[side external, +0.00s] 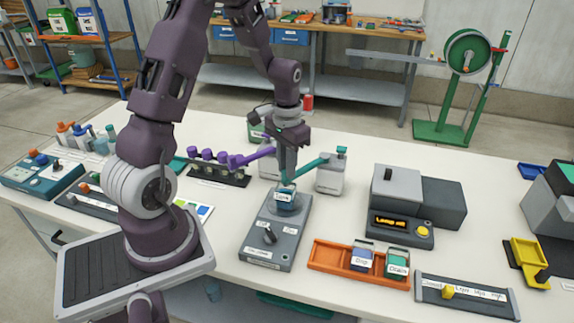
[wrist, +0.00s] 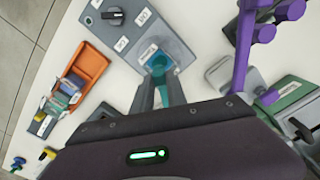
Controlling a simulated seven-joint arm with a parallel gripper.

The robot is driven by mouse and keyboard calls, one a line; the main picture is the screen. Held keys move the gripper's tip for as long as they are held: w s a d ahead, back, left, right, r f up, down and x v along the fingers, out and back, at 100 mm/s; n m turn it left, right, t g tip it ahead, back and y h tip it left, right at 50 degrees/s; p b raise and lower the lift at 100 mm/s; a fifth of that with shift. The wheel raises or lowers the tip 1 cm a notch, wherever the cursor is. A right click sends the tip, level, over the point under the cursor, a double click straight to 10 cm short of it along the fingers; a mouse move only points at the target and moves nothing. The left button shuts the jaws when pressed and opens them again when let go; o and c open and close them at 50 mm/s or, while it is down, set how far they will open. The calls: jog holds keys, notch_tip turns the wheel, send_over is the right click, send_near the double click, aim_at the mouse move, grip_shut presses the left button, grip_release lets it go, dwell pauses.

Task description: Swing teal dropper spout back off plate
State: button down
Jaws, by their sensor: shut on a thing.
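The teal dropper spout (side external: 313,166) slants from its pale grey bottle (side external: 332,178) down-left toward my gripper, its tip close to my fingers above the grey plate unit (side external: 275,230).
A purple spout (side external: 255,156) reaches close to my gripper from the left; it is also in the wrist view (wrist: 240,50). An orange tray (side external: 325,258) with two labelled jars lies to the right front. A grey lamp box (side external: 398,190) stands at right. White table lies between.

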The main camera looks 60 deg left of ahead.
dwell(0.5)
jog(key=w+d+n, duration=1)
jog(key=n, duration=0.2)
jog(key=shift+w+d+n, duration=0.2)
jog(key=shift+d+n, duration=0.05)
jog(key=shift+n, duration=0.05)
jog(key=shift+r, duration=0.1)
dwell(0.5)
jog(key=c, duration=1.3)
grip_release()
